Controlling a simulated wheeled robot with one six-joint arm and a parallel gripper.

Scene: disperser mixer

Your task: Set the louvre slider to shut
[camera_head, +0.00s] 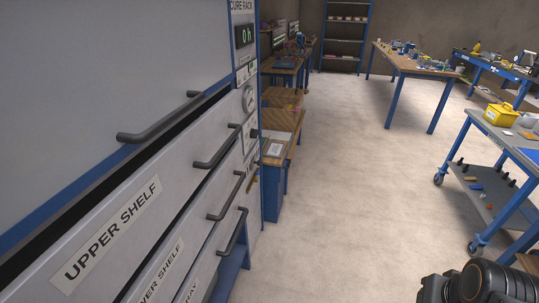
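The cure rack (110,70) fills the left side, close up and seen at a steep angle. Its narrow control panel shows a display reading "0 h" (244,35) and a round dial (248,98), with small labels and fittings below. I cannot make out for certain which fitting is the louvre slider, or its setting. Black parts of my arm with orange rings show at the bottom right corner. My gripper's fingers are not in view.
Drawer fronts, one labelled "UPPER SHELF" (112,229), carry protruding dark handles (160,121). A blue-framed cart (490,190) with a yellow bin (500,115) stands right. A wooden workbench (415,66) stands farther back. The pale floor (345,165) between is clear.

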